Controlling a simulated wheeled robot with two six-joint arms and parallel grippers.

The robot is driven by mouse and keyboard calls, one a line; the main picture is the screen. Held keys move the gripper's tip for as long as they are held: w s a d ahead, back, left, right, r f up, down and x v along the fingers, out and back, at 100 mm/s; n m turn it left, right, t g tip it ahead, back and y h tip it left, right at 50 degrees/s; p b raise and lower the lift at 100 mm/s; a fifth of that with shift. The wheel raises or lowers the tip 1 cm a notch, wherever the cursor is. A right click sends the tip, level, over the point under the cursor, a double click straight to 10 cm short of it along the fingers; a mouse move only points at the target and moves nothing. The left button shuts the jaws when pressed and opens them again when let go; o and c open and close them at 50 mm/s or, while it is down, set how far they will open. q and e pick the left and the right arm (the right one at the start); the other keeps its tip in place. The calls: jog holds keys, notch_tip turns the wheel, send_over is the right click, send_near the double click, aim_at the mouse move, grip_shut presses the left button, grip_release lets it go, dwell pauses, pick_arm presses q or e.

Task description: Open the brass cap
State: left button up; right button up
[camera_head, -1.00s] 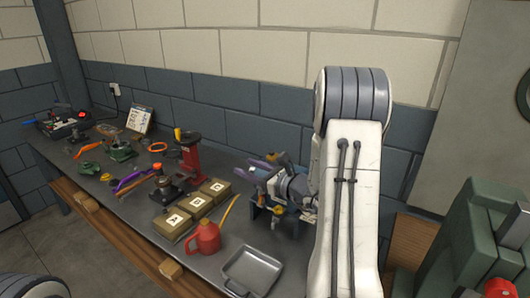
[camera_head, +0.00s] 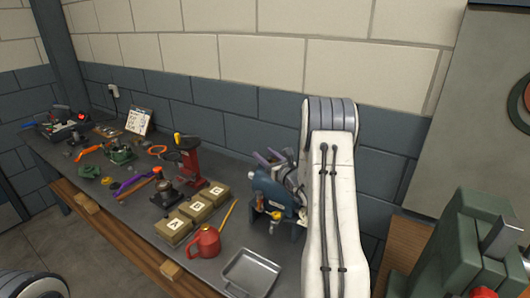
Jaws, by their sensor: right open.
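A blue casing (camera_head: 268,188) stands on a dark support near the right end of the bench. A small brass-coloured part (camera_head: 276,215) shows low on its front; I cannot tell for sure that it is the brass cap. My right gripper (camera_head: 268,156) is open, its two greyish-purple fingers showing just above and behind the casing's top. I cannot tell whether they touch it. My white right arm hides the casing's right side. My left gripper is out of view.
A metal tray (camera_head: 250,272), a red can (camera_head: 205,242) and lettered boxes (camera_head: 198,209) stand in front and to the left. A red press-like tool (camera_head: 188,165) stands behind the boxes. Several small tools lie farther left. A green machine (camera_head: 470,245) stands at the right.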

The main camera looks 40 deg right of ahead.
jog(key=shift+w, duration=0.15)
grip_shut()
